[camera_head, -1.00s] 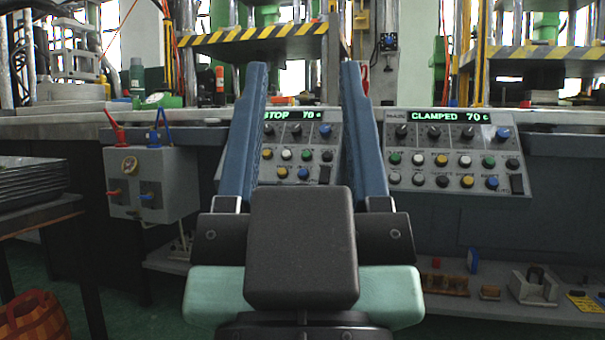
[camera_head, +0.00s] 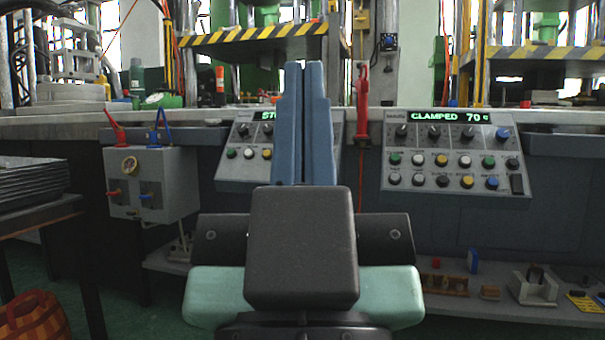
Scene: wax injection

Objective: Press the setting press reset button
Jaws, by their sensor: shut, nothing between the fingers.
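My gripper (camera_head: 304,66) is in the middle of the view, its two long blue fingers side by side and shut with nothing between them. It stands in front of the left control panel (camera_head: 228,172) and hides most of it. That panel's display starts with "ST"; a few buttons show at its left edge. The right control panel (camera_head: 458,192) is in full view. Its display (camera_head: 449,117) reads "CLAMPED 70 c", above a row of dark and blue knobs and two rows of coloured buttons (camera_head: 441,160). I cannot read the button labels, so I cannot tell which is the reset button.
A grey box with red and blue levers (camera_head: 150,180) stands left of the panels. Presses with striped yellow-black plates (camera_head: 250,38) rise behind the bench edge (camera_head: 60,124). A red hanging handle (camera_head: 362,95) is between the panels. A lower shelf (camera_head: 470,300) holds small parts.

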